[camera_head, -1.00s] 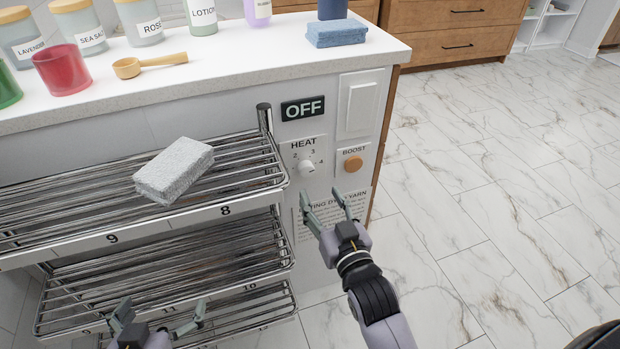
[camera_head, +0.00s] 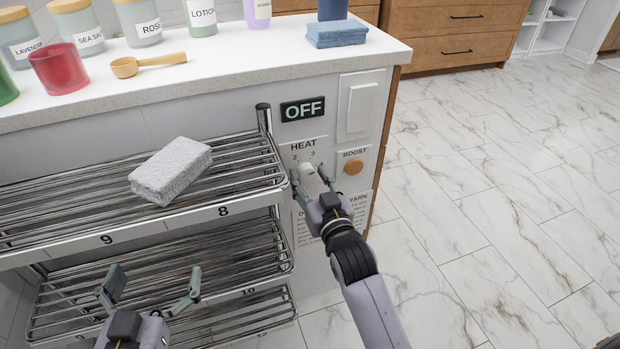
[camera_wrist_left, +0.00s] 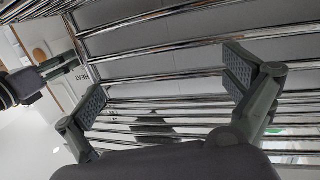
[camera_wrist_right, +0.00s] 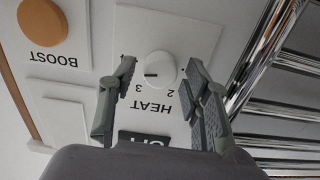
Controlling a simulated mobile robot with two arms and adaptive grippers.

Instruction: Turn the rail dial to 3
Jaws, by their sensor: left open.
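The white heat dial (camera_wrist_right: 160,66) sits on a panel marked HEAT with numbers around it. In the head view the dial (camera_head: 308,168) is partly covered by my right gripper (camera_head: 310,172). In the right wrist view, which shows the panel upside down, my right gripper (camera_wrist_right: 160,70) is open, with one finger on each side of the dial and gaps visible. A short dark mark on the dial points left in that view; I cannot tell exactly which number it meets. My left gripper (camera_head: 153,283) is open and empty in front of the lower rails.
A display (camera_head: 303,108) above the dial reads OFF. An orange BOOST button (camera_head: 353,166) is to its right. Chrome rails (camera_head: 240,165) lie left, with a grey sponge (camera_head: 171,171) on top. Jars and a blue sponge (camera_head: 336,33) stand on the counter.

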